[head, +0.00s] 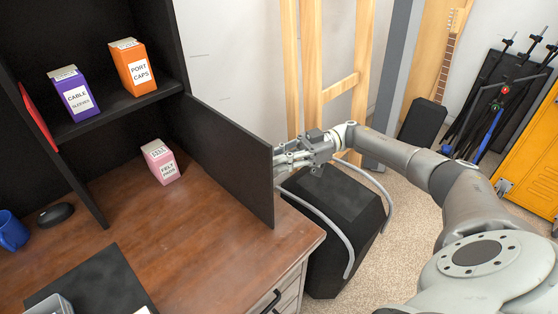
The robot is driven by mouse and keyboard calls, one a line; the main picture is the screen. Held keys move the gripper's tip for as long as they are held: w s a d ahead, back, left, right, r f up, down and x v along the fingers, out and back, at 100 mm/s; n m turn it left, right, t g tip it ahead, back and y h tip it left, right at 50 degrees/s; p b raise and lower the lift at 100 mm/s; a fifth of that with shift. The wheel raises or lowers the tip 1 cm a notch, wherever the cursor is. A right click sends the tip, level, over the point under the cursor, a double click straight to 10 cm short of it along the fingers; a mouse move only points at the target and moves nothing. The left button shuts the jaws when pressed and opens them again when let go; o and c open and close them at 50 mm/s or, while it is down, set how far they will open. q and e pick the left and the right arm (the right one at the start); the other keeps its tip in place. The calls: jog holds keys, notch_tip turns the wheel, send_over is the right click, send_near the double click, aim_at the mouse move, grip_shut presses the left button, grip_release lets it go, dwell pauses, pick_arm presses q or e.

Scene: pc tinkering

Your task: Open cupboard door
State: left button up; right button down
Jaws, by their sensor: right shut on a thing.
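The black cupboard door (225,155) stands swung out from the right side of the dark cupboard, over the right part of the wooden desk. The inside of the cupboard is exposed, with a shelf (120,107) holding boxes. My right gripper (280,162) is at the outer edge of the door, on its right side. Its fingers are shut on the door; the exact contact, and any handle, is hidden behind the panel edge. My left gripper is not in view.
A purple box (74,95) and an orange box (133,68) stand on the shelf. A pink box (160,162) stands on the desk (190,255) left of the door. A black speaker-like case (335,215) stands on the floor below my right arm.

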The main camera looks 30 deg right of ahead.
jog(key=c, duration=1.8)
grip_release()
jog(key=shift+w+a+r, duration=0.1)
jog(key=shift+w+r, duration=0.25)
jog(key=shift+o, duration=1.3)
jog(key=shift+w+a+f, duration=0.1)
jog(key=shift+w+a, duration=0.05)
jog(key=shift+o, duration=0.3)
jog(key=shift+w+a+f, duration=0.1)
jog(key=shift+f, duration=0.05)
jog(key=shift+s+d, duration=0.2)
jog(key=shift+d, duration=0.05)
jog(key=s+d, duration=0.1)
jog(key=d, duration=1)
jog(key=shift+s+d, duration=0.25)
jog(key=shift+d, duration=0.05)
